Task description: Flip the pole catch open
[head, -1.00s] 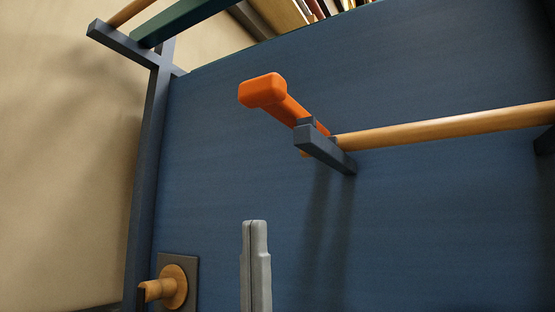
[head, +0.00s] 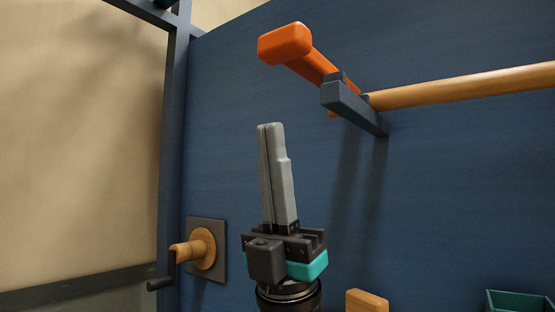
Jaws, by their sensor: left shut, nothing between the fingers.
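The pole catch (head: 310,61) is an orange lever with a blocky end at the upper middle of the head view. Its lower end meets a dark bracket (head: 352,106) on the blue panel. A wooden pole (head: 460,87) runs right from that bracket. My left gripper (head: 270,126) points up, its grey fingers shut together with nothing between them. Its tips are below the orange lever in the picture, apart from it. My right gripper is not in view.
The blue panel (head: 255,90) fills the background. A wooden peg with a dark crank (head: 204,248) sits on a square plate at lower left. A wooden block (head: 367,301) and a green bin (head: 518,301) show at the bottom right. A dark upright post (head: 173,130) stands left.

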